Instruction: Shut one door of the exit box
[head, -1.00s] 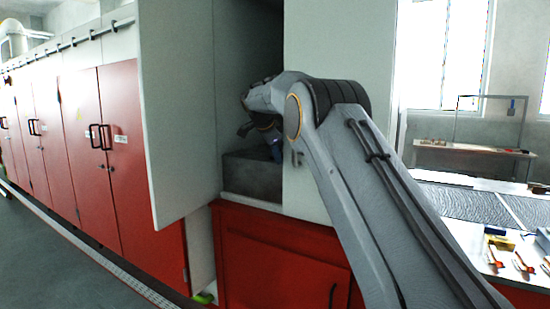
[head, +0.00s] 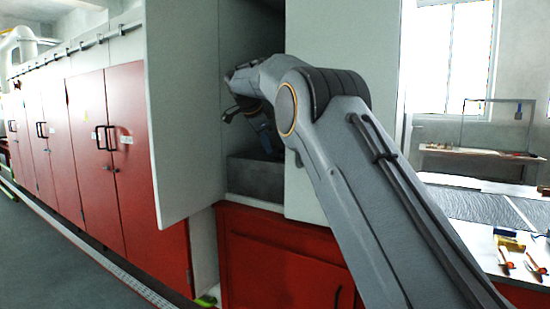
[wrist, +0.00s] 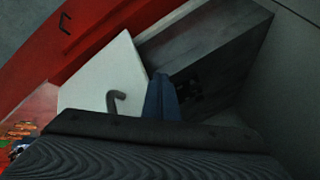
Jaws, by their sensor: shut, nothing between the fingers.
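The exit box is the tall pale cabinet with a dark inside and a grey block (head: 252,176) at its bottom. Its left door (head: 182,120) stands open, swung out towards me. A second pale panel (head: 345,50) faces me on the right, partly behind my arm; whether it is fully shut I cannot tell. In the wrist view a pale panel (wrist: 90,85) carries a curved dark handle (wrist: 116,101). My gripper (head: 268,146) is at the opening between the panels, its blue fingers (wrist: 161,98) shut and empty. They appear near the handle; contact cannot be told.
Red cabinet fronts (head: 280,262) lie below the opening, and tall red doors (head: 125,170) line the left. A table with tools (head: 505,262) stands at the right. The grey floor (head: 40,255) at far left is clear.

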